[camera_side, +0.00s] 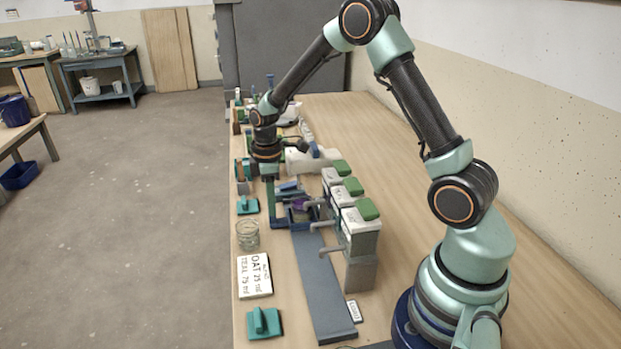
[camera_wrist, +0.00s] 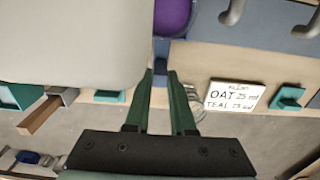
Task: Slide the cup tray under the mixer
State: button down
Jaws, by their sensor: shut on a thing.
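The dark blue cup tray (camera_side: 301,226) sits at the far end of a long grey track, with a purple cup (camera_side: 300,205) in it. The cup also shows at the top of the wrist view (camera_wrist: 172,15). My gripper (camera_side: 275,222) is down at the tray's left side, with its green fingers close together in the wrist view (camera_wrist: 161,76). It is shut on the tray, though the grip itself is mostly hidden. A pale body that appears to be the mixer (camera_side: 310,160) stands just beyond the tray. A large pale surface (camera_wrist: 75,40) fills the wrist view's upper left.
Dispensers with green lids and grey spouts (camera_side: 358,240) stand right of the grey track (camera_side: 320,290). Left of it are a glass jar (camera_side: 247,236), an "OAT 25 ml, TEAL 75 ml" card (camera_side: 254,276) and a teal block (camera_side: 264,323). The near track is clear.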

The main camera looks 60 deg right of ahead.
jog(key=shift+w+d, duration=1.25)
jog(key=shift+w, duration=0.05)
jog(key=c, duration=0.8)
grip_release()
jog(key=shift+c, duration=0.2)
notch_tip(320, 180, up, 7)
jog(key=shift+s+r, duration=0.1)
